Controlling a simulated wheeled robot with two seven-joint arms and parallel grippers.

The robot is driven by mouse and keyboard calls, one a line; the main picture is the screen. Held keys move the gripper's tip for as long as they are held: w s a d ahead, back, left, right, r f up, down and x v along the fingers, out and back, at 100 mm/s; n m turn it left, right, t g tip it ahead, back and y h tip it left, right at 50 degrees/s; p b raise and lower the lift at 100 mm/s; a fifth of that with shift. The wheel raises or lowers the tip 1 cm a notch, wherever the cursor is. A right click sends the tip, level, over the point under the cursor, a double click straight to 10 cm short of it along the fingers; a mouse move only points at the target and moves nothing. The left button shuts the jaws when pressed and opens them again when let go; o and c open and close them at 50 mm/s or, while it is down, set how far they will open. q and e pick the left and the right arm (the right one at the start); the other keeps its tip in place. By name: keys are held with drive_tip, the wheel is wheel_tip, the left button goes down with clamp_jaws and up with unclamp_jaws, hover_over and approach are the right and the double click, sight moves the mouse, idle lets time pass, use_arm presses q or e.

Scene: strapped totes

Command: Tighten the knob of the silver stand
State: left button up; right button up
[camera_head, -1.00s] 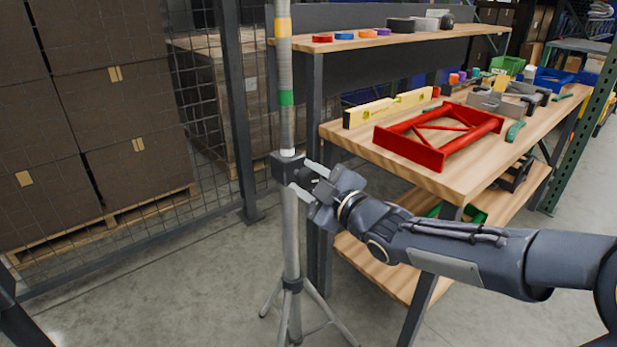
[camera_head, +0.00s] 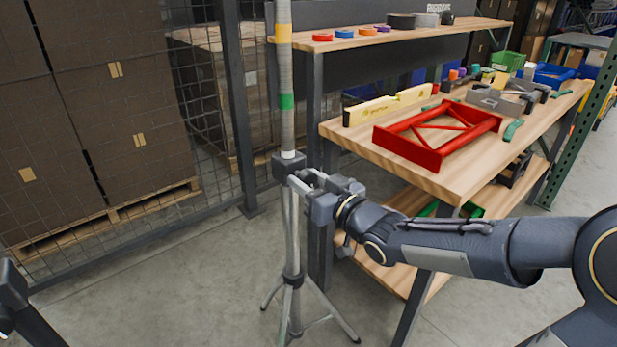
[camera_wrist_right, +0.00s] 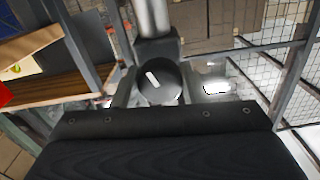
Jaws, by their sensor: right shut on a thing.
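The silver stand (camera_head: 293,240) stands upright on tripod legs in front of the workbench, with a dark collar (camera_head: 288,165) partway up and a pole with yellow and green bands above it. My right gripper (camera_head: 303,182) reaches in from the right to the collar. In the right wrist view, the round black knob (camera_wrist_right: 160,84) with a white pointer mark sits between its fingers, and the gripper is shut on it. The mark tilts up to the left. In the head view the fingers hide the knob.
The wooden workbench (camera_head: 453,184) at the right holds a red frame (camera_head: 425,155), a yellow level (camera_head: 370,112) and several tools. A mesh fence (camera_head: 240,110) and brown boxes (camera_head: 115,100) stand at the left. The floor left of the stand is free.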

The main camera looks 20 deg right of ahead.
drive_tip(key=shift+m+p, duration=0.3)
drive_tip(key=shift+m, duration=0.9)
drive_tip(key=shift+f, duration=0.1)
drive_tip(key=o, duration=1)
drive_tip(key=p+v, duration=0.1)
drive_tip(key=v, duration=0.7)
drive_tip(key=shift+p, duration=0.35)
